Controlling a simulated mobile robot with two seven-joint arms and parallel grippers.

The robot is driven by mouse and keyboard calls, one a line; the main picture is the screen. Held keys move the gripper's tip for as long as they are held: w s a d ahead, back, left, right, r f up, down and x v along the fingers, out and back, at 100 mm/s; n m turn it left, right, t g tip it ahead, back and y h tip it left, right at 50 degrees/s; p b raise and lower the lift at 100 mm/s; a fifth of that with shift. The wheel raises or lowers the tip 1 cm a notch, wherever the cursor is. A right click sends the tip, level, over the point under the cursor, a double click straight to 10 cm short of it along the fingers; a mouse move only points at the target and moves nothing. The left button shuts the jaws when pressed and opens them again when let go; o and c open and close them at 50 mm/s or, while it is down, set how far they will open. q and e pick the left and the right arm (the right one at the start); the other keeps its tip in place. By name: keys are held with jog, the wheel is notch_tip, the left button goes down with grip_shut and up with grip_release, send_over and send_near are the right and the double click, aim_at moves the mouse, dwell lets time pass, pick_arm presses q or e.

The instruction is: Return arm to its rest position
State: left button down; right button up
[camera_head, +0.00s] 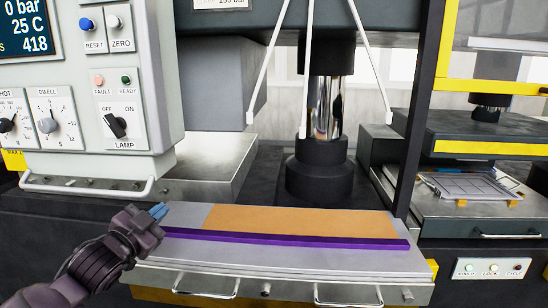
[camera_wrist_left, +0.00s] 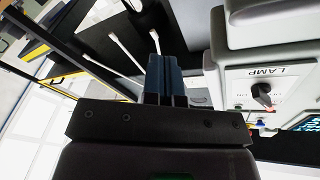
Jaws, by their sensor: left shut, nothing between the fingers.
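My left gripper (camera_head: 159,211) is shut and empty, with its blue fingertips together. In the head view it is at the lower left, over the left end of the grey tray (camera_head: 190,270). I cannot tell whether it touches the tray. In the left wrist view the closed blue fingers (camera_wrist_left: 166,75) point up the picture, with the lamp knob (camera_wrist_left: 262,92) on the control panel to their right. My right gripper is not in view.
The control panel (camera_head: 150,90) stands at the left, with a handle below it. A black-and-chrome press column (camera_head: 325,130) rises behind the tray. An orange sheet (camera_head: 300,220) and a purple strip (camera_head: 290,240) lie on the tray. Thin white rods hang above. A second station (camera_head: 470,185) is at the right.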

pick_arm(q)
jog(key=s+a+f+n+g+y, duration=0.1)
jog(key=s+f+n, duration=0.1)
jog(key=s+f, duration=0.45)
jog(key=s+f+n+g+y, duration=0.1)
jog(key=s+f+n+y, duration=0.15)
jog(key=f, duration=0.65)
jog(key=s+a+f+n+y, duration=0.1)
jog(key=s+f+n, duration=0.1)
jog(key=s+f, duration=0.45)
jog(key=s+f+n+g+y, duration=0.2)
jog(key=s+f+n+g, duration=0.1)
jog(key=s+f, duration=1)
jog(key=shift+s+a+f+n+g, duration=0.15)
jog(key=shift+s+f+n+g, duration=0.2)
jog(key=shift+s+g, duration=0.25)
jog(key=shift+s, duration=0.1)
